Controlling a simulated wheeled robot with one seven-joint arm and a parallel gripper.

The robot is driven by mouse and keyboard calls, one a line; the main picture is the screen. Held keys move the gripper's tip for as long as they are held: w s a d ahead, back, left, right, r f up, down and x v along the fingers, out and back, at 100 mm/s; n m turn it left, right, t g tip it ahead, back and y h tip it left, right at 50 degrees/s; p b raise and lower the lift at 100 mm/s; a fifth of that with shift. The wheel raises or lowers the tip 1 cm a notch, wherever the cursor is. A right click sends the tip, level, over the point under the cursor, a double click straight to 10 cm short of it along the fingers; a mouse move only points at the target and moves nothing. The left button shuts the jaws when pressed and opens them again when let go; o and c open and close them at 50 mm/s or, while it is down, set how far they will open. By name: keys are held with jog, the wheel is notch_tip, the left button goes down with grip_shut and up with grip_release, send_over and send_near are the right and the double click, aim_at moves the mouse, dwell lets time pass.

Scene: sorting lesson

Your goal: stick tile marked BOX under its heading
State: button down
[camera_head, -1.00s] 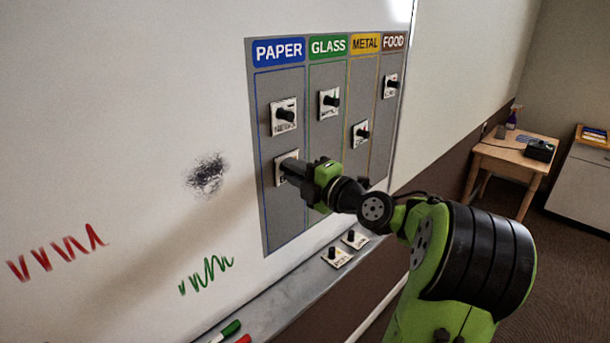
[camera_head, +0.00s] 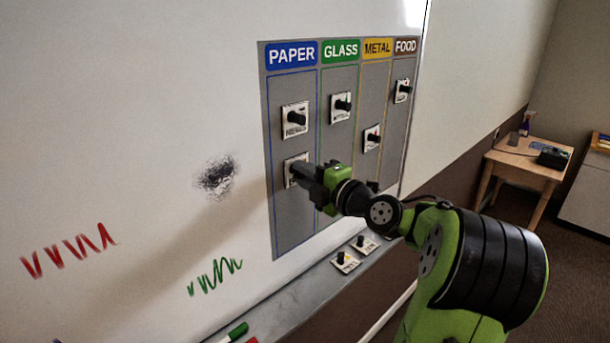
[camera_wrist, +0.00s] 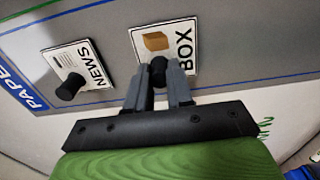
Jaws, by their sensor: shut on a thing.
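The tile marked BOX (camera_wrist: 180,42) is white with a brown box picture and a black knob. It lies at the board in the PAPER column, below the NEWS tile (camera_wrist: 84,65); whether it touches the board I cannot tell. My gripper (camera_wrist: 158,78) is shut on its knob. In the head view the BOX tile (camera_head: 290,174) is partly hidden by my gripper (camera_head: 303,173). The blue PAPER heading (camera_head: 291,54) tops that column, and the NEWS tile (camera_head: 295,119) sits between them.
The GLASS (camera_head: 340,50), METAL (camera_head: 377,48) and FOOD (camera_head: 405,46) columns to the right each hold one tile. Two tiles (camera_head: 345,262) (camera_head: 364,245) lie on the ledge (camera_head: 290,302) below, with a green marker (camera_head: 233,333). The lower PAPER column is bare.

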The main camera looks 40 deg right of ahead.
jog(key=shift+c, duration=2.3)
grip_release()
jog(key=s+b, duration=0.4)
jog(key=s, duration=0.3)
jog(key=shift+b, duration=0.4)
jog(key=shift+d, duration=0.1)
